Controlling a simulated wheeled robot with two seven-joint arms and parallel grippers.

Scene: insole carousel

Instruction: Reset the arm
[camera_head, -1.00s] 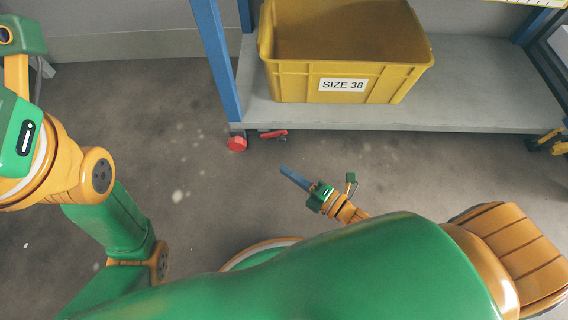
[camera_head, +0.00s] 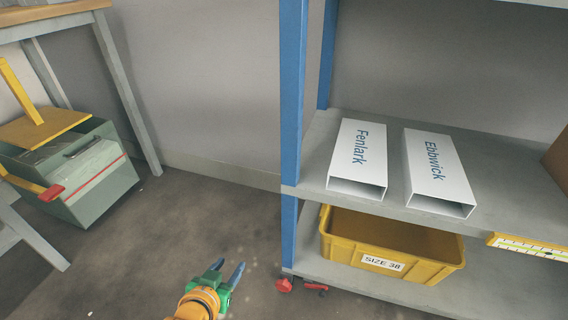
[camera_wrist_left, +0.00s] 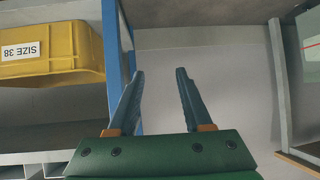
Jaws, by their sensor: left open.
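My left gripper (camera_head: 230,272) is low in the head view, over the floor and to the left of the shelf's blue post. It is open, with its two blue fingers apart and nothing between them. In the left wrist view its fingers (camera_wrist_left: 160,100) stand apart in front of the wall, to the right of a blue post. My right gripper does not show in the head view.
A shelf rack (camera_head: 291,95) holds two white sleeves, Fenlark (camera_head: 360,158) and Ebbwick (camera_head: 437,170). A yellow SIZE 38 bin (camera_head: 390,248) sits on the shelf below. A grey-green box (camera_head: 105,185) stands at left. Floor between is clear.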

